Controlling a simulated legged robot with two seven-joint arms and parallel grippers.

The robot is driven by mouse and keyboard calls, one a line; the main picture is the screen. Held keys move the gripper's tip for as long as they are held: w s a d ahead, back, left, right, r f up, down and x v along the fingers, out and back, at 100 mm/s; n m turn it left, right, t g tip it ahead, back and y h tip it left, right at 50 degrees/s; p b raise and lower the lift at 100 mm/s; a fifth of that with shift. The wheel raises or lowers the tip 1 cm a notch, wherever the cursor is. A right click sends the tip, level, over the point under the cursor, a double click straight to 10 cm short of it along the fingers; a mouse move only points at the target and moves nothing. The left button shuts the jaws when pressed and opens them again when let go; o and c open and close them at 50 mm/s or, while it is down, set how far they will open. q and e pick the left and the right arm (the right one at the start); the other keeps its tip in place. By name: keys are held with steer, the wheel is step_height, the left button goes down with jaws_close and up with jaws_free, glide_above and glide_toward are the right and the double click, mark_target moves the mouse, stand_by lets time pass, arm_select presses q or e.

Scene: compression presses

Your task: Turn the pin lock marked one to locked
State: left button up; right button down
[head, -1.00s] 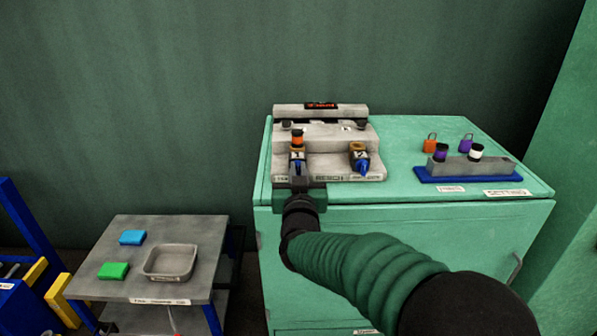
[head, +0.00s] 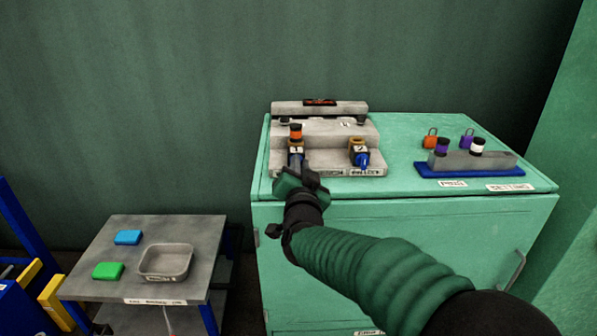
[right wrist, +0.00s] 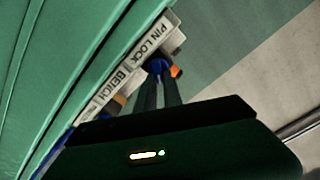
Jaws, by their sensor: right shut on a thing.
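The pin lock bench (head: 330,165) is a grey stepped block on the green cabinet. Pin lock one (head: 296,149), brass-coloured and marked 1, stands on its left side with an orange-and-black pin (head: 295,132) in its top. Pin lock two (head: 358,147) stands to its right with a blue knob at its front. My right gripper (head: 303,173) is at the front of lock one, its wrist rolled. In the right wrist view, its fingers (right wrist: 157,92) are shut on lock one's blue knob (right wrist: 157,66). The knob's exact angle is mostly hidden. My left gripper is out of view.
A blue tray (head: 428,182) with a grey block holding purple and white-topped pins is at the right. Orange (head: 430,138) and purple (head: 467,137) padlocks stand behind it. A low cart (head: 205,240) at the left holds a grey pan (head: 165,262) and blue and green blocks.

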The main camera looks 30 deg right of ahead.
steer(key=m+b, duration=0.1)
steer(key=m, duration=0.1)
steer(key=f+m+b, duration=0.1)
steer(key=m+b, duration=0.2)
steer(key=m, duration=0.1)
steer(key=shift+s+d+f, duration=0.1)
steer(key=shift+f, duration=0.15)
steer(key=m+b, duration=0.3)
steer(key=m, duration=0.2)
steer(key=shift+f+b, duration=0.1)
steer(key=shift+b, duration=0.25)
steer(key=shift+m, duration=0.3)
steer(key=c, duration=1.5)
jaws_free()
steer(key=shift+d, duration=0.1)
steer(key=shift+r, duration=0.2)
